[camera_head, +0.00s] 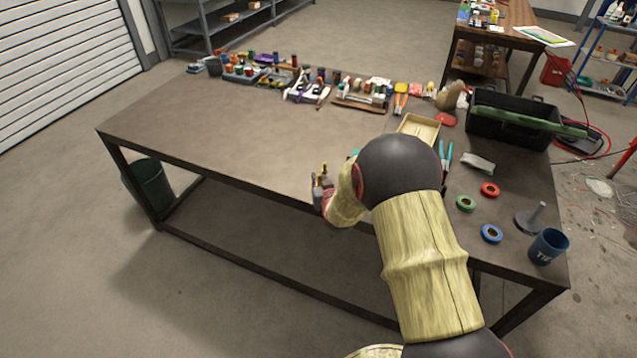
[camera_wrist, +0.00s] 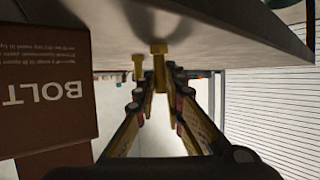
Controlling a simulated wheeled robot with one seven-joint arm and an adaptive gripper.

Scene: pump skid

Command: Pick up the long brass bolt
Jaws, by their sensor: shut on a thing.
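In the wrist view, my gripper (camera_wrist: 155,90) has its two fingers closed in around a brass bolt (camera_wrist: 159,64) with a wide head. The bolt's shaft sits between the fingertips. A second brass bolt (camera_wrist: 138,67), looking smaller, stands just left of it near the left finger; whether it touches the finger is unclear. A brown box (camera_wrist: 45,80) marked BOLT, upside down in this view, fills the left side. In the head view, my gripper (camera_head: 321,186) is at the table's front edge, small and partly covered by my arm.
The table (camera_head: 220,135) has a clear left half. Several small tools and bottles line its back edge. A black crate (camera_head: 513,118), a yellow tray (camera_head: 419,128), tape rolls (camera_head: 465,203) and a blue cup (camera_head: 548,247) are on the right.

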